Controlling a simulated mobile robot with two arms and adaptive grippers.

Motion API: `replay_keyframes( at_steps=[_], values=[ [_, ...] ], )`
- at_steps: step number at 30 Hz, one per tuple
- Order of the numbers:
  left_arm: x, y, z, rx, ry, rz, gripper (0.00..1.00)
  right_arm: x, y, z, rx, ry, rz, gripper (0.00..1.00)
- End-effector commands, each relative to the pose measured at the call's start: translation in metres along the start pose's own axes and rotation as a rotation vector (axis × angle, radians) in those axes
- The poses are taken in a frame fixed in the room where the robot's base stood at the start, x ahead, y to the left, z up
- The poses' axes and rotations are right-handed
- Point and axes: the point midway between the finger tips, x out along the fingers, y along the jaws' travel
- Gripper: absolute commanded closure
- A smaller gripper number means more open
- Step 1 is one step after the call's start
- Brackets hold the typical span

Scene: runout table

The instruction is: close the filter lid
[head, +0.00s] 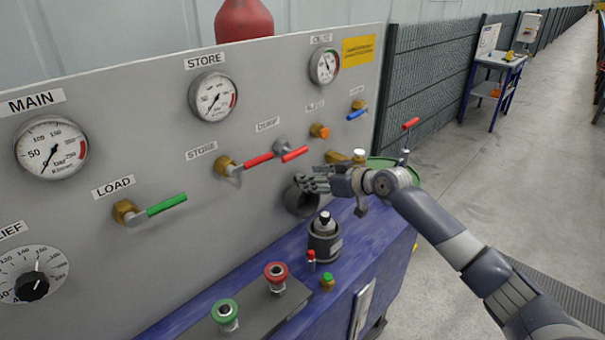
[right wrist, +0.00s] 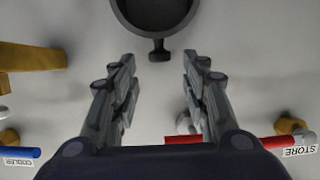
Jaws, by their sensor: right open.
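A dark round cup-like fitting (head: 301,199) sits low on the grey panel; I take it for the filter, but cannot tell its lid clearly. In the right wrist view its dark rim (right wrist: 117,14) is at the top edge, partly cut off, with a short dark knob (right wrist: 159,50) on it. My right gripper (head: 312,183) is open and empty at the fitting's upper right in the head view. In the wrist view its fingers (right wrist: 157,72) stand apart, with the knob beyond and between their tips. My left gripper is not in view.
A dark canister (head: 323,241) stands on the blue bench below my right gripper, near red and green buttons (head: 228,313). Red-handled valves (head: 258,160) and a blue-handled one (head: 357,114) project from the panel nearby.

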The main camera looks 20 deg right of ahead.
Motion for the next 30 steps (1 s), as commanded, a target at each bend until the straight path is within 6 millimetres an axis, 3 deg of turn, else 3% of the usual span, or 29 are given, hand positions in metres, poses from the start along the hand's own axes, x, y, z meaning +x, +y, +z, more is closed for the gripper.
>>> replay_keyframes(
  at_steps=[5,13,23,28,30],
  values=[
    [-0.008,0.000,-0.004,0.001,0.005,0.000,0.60,0.025,0.001,-0.002,0.003,0.000,0.001,0.58],
    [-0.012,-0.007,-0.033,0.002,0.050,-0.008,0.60,0.044,0.001,0.000,0.001,0.000,0.001,0.58],
    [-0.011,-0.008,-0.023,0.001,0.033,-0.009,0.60,0.046,0.001,0.001,-0.001,0.000,0.001,0.58],
    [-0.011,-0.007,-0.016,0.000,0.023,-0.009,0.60,0.046,0.001,0.001,-0.001,0.000,0.001,0.96],
    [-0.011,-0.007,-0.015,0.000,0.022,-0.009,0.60,0.046,0.001,0.001,0.000,0.000,0.001,1.00]
  ],
)
